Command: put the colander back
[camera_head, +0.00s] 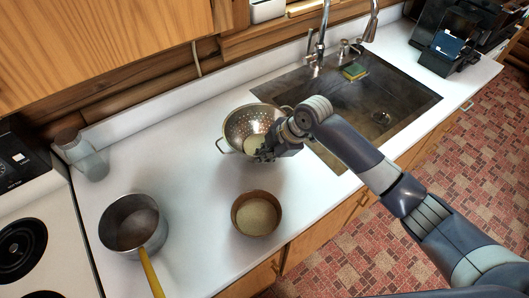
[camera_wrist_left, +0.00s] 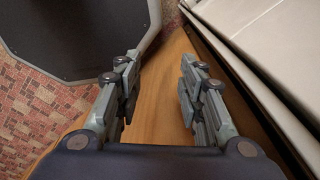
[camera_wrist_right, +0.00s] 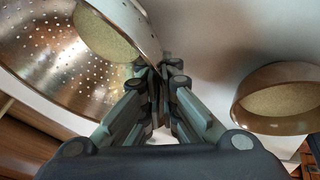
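The metal colander (camera_head: 240,122) is on or just above the white counter, left of the sink, with pale grainy contents low inside near my right gripper. Its perforated wall (camera_wrist_right: 50,60) fills the left of the right wrist view. My right gripper (camera_head: 264,153) is at the colander's near right rim. In the right wrist view its fingers (camera_wrist_right: 158,68) are close together on the rim. I cannot tell whether the colander touches the counter. My left gripper (camera_wrist_left: 158,75) is open and empty, and shows only in its own wrist view.
A brown bowl (camera_head: 257,232) of pale grain stands near the counter's front edge. A pot (camera_head: 133,224) with a yellow handle and a glass jar (camera_head: 92,165) are left. The sink (camera_head: 395,95) has a faucet (camera_head: 318,45) and a sponge (camera_head: 355,71). Counter (camera_head: 190,175) is clear mid-left.

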